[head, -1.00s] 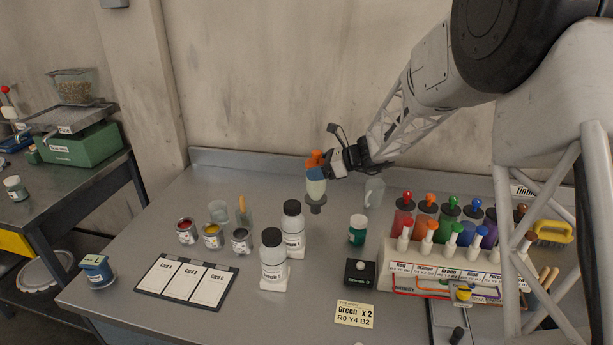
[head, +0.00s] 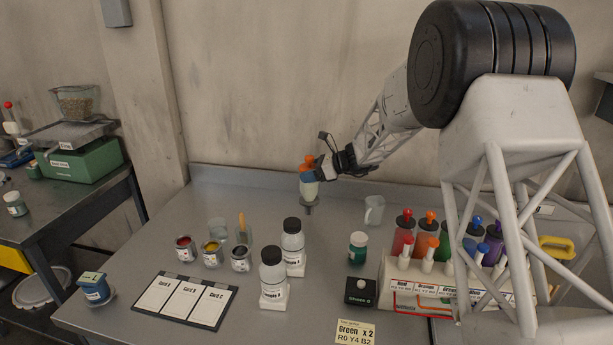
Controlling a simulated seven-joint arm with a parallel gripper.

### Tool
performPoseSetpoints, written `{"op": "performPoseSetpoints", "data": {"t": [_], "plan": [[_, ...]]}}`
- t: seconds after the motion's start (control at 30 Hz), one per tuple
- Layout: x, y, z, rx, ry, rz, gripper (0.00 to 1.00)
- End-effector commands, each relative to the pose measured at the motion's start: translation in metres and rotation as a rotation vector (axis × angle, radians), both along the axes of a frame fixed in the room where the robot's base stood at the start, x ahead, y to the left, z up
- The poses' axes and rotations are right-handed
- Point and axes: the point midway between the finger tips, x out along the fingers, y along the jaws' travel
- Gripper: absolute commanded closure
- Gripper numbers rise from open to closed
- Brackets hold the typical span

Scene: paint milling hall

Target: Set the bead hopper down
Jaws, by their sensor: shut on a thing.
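My gripper (head: 322,168) is shut on the bead hopper (head: 308,188), a small pale greenish vessel with orange and blue parts near its top and a dark narrow lower end. I hold it upright near the back of the grey bench (head: 345,275), left of a clear mug (head: 374,211). Whether its lower end touches the bench or hangs just above it, I cannot tell. The fingertips are too small to make out.
Two black-capped white bottles (head: 292,248), (head: 272,280), small paint tins (head: 212,254) and a card board (head: 186,300) stand in front. A green jar (head: 357,248) and a rack of coloured bottles (head: 405,285) are to the right. The back left of the bench is clear.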

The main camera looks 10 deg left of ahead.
Motion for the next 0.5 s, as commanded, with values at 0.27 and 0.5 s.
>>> {"op": "performPoseSetpoints", "data": {"t": [0.27,0.5], "plan": [[0.029,0.012,-0.001,0.001,-0.003,0.000,1.00],[0.044,0.018,-0.002,0.001,-0.003,0.000,1.00]]}}
